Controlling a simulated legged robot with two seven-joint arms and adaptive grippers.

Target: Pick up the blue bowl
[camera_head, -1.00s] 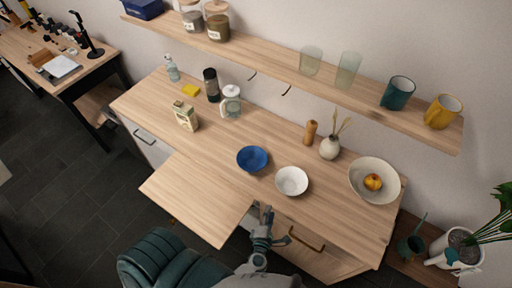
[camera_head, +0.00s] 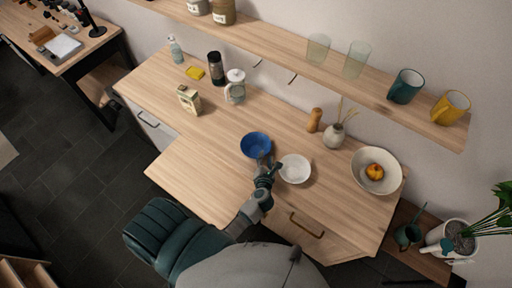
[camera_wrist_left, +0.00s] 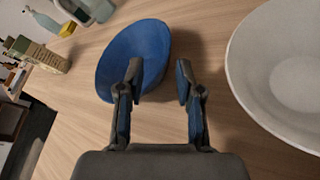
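The blue bowl (camera_head: 254,143) stands upright on the wooden counter. In the left wrist view the blue bowl (camera_wrist_left: 128,52) fills the upper middle. My left gripper (camera_head: 267,164) is at the bowl's near right edge, and it also shows in the left wrist view (camera_wrist_left: 160,70). Its fingers are apart with nothing held. One finger overlaps the bowl in the picture and the other shows just right of its rim. I cannot tell whether they touch it. My right gripper is not in view.
A white bowl (camera_head: 295,169) stands close to the right of my left gripper, also large in the left wrist view (camera_wrist_left: 262,70). A carton (camera_head: 189,99), a glass jar (camera_head: 235,90) and a vase (camera_head: 334,137) stand farther off. The counter's left front (camera_head: 205,175) is clear.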

